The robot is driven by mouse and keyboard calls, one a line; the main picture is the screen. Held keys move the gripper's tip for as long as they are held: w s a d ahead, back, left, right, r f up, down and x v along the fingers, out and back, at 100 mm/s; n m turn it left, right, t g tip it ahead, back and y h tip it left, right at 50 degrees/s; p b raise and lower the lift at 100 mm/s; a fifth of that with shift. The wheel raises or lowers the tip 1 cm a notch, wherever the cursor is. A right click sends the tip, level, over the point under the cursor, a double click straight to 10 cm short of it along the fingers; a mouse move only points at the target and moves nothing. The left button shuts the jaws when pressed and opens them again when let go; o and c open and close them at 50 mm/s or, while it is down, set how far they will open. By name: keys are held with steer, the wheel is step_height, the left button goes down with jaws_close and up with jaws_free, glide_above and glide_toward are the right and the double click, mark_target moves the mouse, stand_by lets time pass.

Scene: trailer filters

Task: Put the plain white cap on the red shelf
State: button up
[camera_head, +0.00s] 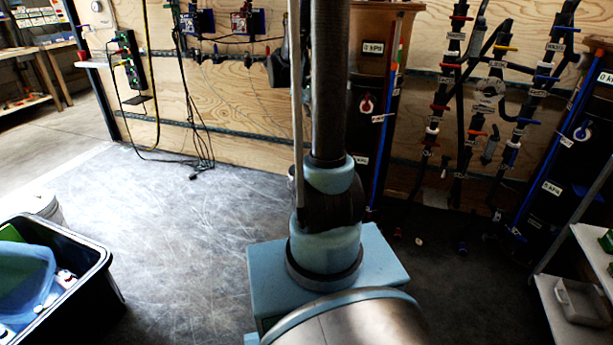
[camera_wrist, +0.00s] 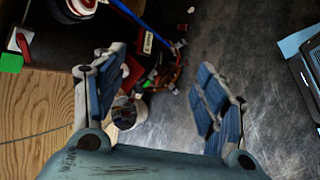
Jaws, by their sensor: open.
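My gripper (camera_wrist: 160,70) shows in the wrist view with its two blue-padded fingers spread wide and nothing between the pads. It is not clearly seen in the head view. A small pale round piece (camera_head: 419,241) lies on the dark floor right of my arm in the head view; it is too small to tell whether it is the plain white cap. A tiny whitish piece (camera_wrist: 191,10) near the top of the wrist view is equally unclear. I cannot make out a red shelf in either view.
A black bin (camera_head: 95,270) with blue and green items stands at the left. Black pipes with coloured valves (camera_head: 460,100) line the plywood wall. A pale shelf unit (camera_head: 570,310) holding a clear tray is at the right. The grey floor (camera_head: 170,230) at left centre is clear.

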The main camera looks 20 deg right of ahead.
steer(key=s+a+m+y, duration=0.2)
steer(key=s+a+m, duration=0.1)
steer(key=s, duration=0.6)
steer(key=s+a+m+y, duration=0.2)
steer(key=s+a+y, duration=0.1)
steer(key=s, duration=0.7)
steer(key=s+a+f+m+y, duration=0.1)
steer(key=s+a+f+m, duration=0.1)
steer(key=s, duration=0.4)
steer(key=s+a+f+m+y, duration=0.2)
steer(key=s+a+f, duration=0.3)
steer(key=s+a, duration=0.1)
steer(key=shift+s+t, duration=0.15)
steer(key=shift+t, duration=0.25)
